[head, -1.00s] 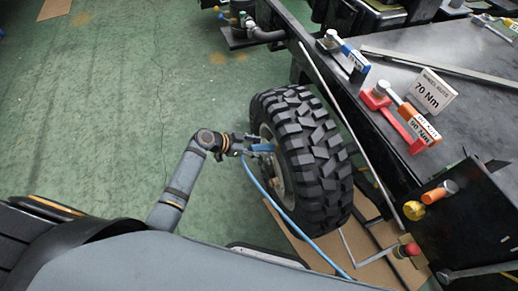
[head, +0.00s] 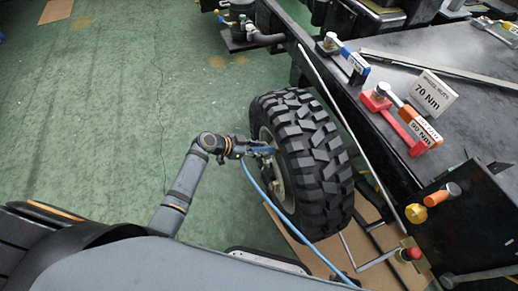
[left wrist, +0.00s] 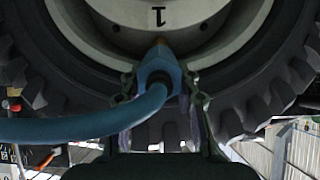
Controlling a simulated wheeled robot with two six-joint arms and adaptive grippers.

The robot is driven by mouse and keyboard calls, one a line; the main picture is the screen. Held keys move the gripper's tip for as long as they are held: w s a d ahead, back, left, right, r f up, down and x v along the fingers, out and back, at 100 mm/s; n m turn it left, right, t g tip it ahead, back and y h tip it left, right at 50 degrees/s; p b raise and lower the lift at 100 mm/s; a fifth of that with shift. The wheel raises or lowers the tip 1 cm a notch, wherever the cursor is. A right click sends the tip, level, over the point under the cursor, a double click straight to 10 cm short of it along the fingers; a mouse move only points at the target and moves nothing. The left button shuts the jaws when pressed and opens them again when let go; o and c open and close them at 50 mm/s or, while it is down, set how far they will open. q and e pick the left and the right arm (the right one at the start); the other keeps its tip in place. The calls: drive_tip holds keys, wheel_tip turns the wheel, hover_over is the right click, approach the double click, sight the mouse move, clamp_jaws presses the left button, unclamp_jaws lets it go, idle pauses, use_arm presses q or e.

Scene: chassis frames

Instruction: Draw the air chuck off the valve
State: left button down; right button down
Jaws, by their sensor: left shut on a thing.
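The air chuck (left wrist: 158,72) is a blue fitting with a blue hose (left wrist: 75,128) leading off to the left in the left wrist view. My left gripper (head: 262,151) is shut on the chuck, in front of the wheel's pale rim (left wrist: 98,14). In the left wrist view a small brass-coloured tip shows at the chuck's front end, by the rim. The valve itself is hidden, so I cannot tell if the chuck still sits on it. The tyre (head: 310,150) is black and knobbly and stands upright. My right gripper is not in view.
The hose (head: 290,225) runs down past the tyre over a cardboard sheet (head: 300,247). A dark bench (head: 400,62) on the right holds torque wrenches, a red holder (head: 408,122) and a "70 Nm" sign (head: 432,92). Green floor (head: 110,110) is clear on the left.

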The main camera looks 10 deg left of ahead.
sight(257, 149)
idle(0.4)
use_arm(q)
drive_tip(key=shift+p+v, duration=1.25)
drive_tip(key=shift+v, duration=1.25)
drive_tip(key=shift+r, duration=0.1)
drive_tip(key=shift+p+v, duration=0.45)
drive_tip(key=shift+v, duration=0.35)
drive_tip(key=shift+p+v, duration=0.85)
drive_tip(key=shift+v, duration=1.25)
drive_tip(key=shift+r, duration=0.15)
